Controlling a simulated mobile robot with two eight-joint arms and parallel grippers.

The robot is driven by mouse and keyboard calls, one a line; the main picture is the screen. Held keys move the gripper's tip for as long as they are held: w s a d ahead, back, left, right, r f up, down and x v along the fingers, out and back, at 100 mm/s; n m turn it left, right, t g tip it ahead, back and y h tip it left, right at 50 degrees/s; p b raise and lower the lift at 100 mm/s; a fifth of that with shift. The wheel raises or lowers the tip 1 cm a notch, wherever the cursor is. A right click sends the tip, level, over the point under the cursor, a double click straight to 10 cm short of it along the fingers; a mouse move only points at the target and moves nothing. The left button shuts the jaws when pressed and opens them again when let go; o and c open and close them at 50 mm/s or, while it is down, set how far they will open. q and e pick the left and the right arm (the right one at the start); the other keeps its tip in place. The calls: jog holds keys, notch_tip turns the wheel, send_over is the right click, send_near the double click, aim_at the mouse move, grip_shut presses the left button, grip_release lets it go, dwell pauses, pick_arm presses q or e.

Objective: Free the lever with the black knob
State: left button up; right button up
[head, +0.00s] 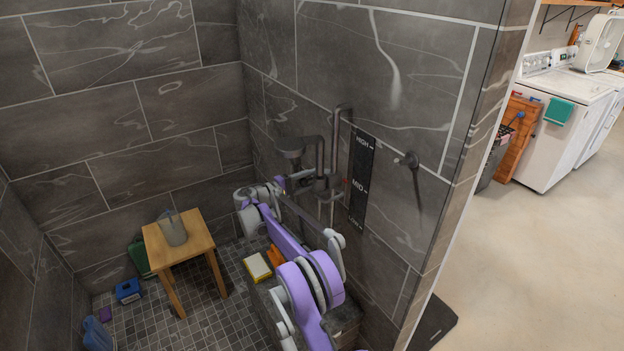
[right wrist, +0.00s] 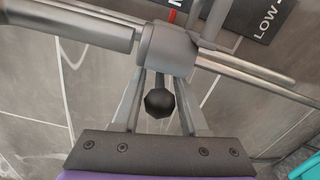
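A grey metal carriage (right wrist: 168,50) sits on a rail by a black scale panel. A short lever ending in a faceted black knob (right wrist: 159,103) hangs from it. My right gripper (right wrist: 161,90) has one finger on each side of the lever, with visible gaps to the knob. In the head view, my right gripper (head: 284,188) is at the rail fixture (head: 322,183), at the end of my purple and white arm. The knob cannot be made out there. My left gripper is not in view.
A wooden stool (head: 190,237) with a clear pitcher (head: 172,229) stands left. Small containers (head: 128,291) lie on the tiled floor.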

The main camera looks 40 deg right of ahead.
grip_shut()
dwell(1.3)
